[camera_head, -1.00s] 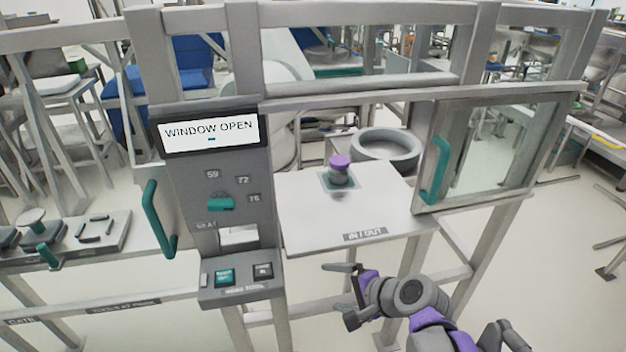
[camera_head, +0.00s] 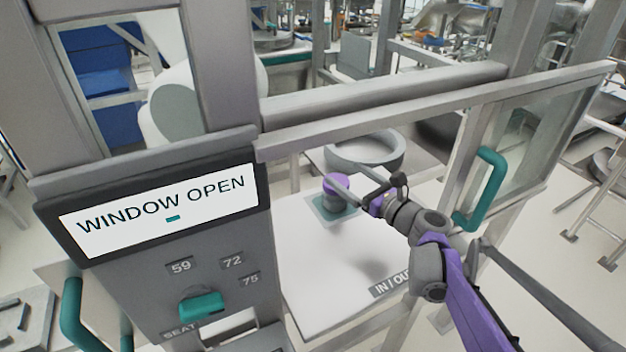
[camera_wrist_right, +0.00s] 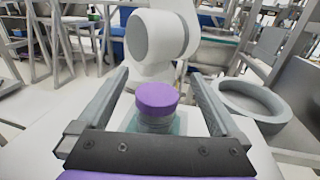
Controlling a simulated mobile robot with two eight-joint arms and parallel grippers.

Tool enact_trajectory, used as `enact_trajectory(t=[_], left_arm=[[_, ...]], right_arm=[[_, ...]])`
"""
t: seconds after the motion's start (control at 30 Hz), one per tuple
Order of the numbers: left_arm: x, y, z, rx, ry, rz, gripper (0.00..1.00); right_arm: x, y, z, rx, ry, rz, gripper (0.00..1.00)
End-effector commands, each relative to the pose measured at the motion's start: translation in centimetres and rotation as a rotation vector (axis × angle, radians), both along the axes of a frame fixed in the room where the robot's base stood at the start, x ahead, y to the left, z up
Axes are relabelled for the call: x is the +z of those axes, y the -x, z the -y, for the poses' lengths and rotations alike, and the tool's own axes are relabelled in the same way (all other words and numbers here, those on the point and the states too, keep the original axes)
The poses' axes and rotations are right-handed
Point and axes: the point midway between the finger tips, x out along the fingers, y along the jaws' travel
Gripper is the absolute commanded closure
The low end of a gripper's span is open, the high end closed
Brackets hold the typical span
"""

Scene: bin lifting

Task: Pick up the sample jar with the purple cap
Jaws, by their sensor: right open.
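The sample jar with the purple cap (camera_head: 336,190) stands upright on a teal square on the white shelf (camera_head: 310,262) behind the window opening. My right gripper (camera_head: 345,184) is open and reaches through the opening to the jar. In the head view its fingers partly cover the jar. In the right wrist view the purple cap (camera_wrist_right: 157,97) shows between and a little beyond the two spread fingers, with space on both sides. My left gripper is not in view.
The window frame's rail (camera_head: 430,110) runs above my right arm. A sliding glass pane with a teal handle (camera_head: 482,190) is to the right. A grey ring-shaped bowl (camera_head: 366,150) stands behind the jar. The "WINDOW OPEN" panel (camera_head: 165,215) is at the left.

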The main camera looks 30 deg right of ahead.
Motion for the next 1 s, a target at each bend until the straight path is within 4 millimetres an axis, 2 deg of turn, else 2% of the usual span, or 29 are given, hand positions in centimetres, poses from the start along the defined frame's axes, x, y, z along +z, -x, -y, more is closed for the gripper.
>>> enact_trajectory(t=[0.17, 0.4, 0.57, 0.8, 1.0], left_arm=[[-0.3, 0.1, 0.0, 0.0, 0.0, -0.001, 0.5], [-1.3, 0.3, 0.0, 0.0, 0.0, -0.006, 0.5], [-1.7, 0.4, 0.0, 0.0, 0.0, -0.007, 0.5], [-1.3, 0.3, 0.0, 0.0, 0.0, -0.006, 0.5], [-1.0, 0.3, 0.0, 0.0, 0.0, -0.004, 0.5]], right_arm=[[-1.1, 0.0, 0.0, 0.0, -0.001, 0.0, 0.0], [-6.0, 0.1, 0.0, 0.001, 0.0, -0.001, 0.0], [-8.4, 0.1, 0.0, 0.001, 0.001, 0.0, 0.0], [-8.0, -1.9, -0.2, 0.002, 0.0, 0.001, 0.0], [-8.0, -5.3, -0.6, 0.003, 0.0, 0.001, 0.0]])
